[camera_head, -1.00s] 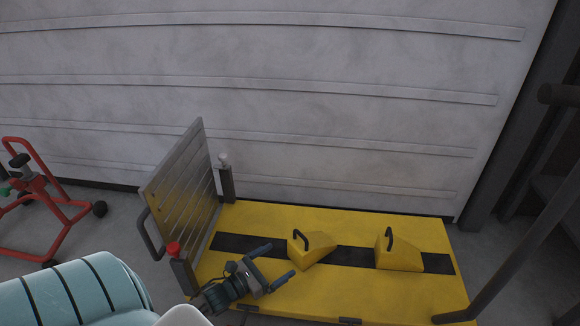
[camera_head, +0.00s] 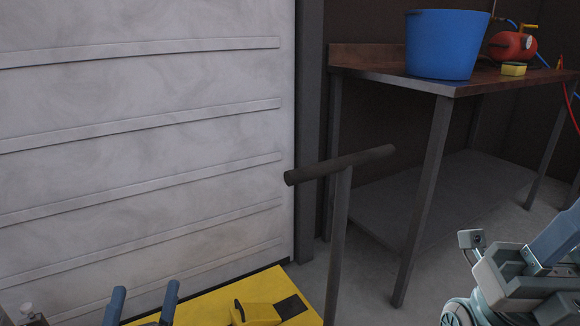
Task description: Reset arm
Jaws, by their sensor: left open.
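My left gripper (camera_head: 144,292) shows at the bottom left. Its two blue-grey fingers point up and stand apart with nothing between them. It is in front of the pale wall and the yellow lift platform (camera_head: 205,306). Part of my right arm (camera_head: 510,280) shows at the lower right, with grey parts and a blue-grey piece cut off by the picture's edge. Whether its jaws are open or shut does not show.
A yellow wedge (camera_head: 257,314) sits on the platform. A dark T-shaped post (camera_head: 338,235) rises beside it. A workbench (camera_head: 440,87) at the right holds a blue bucket (camera_head: 447,45), a yellow sponge (camera_head: 513,69) and a red tank (camera_head: 510,46). Grey floor shows under it.

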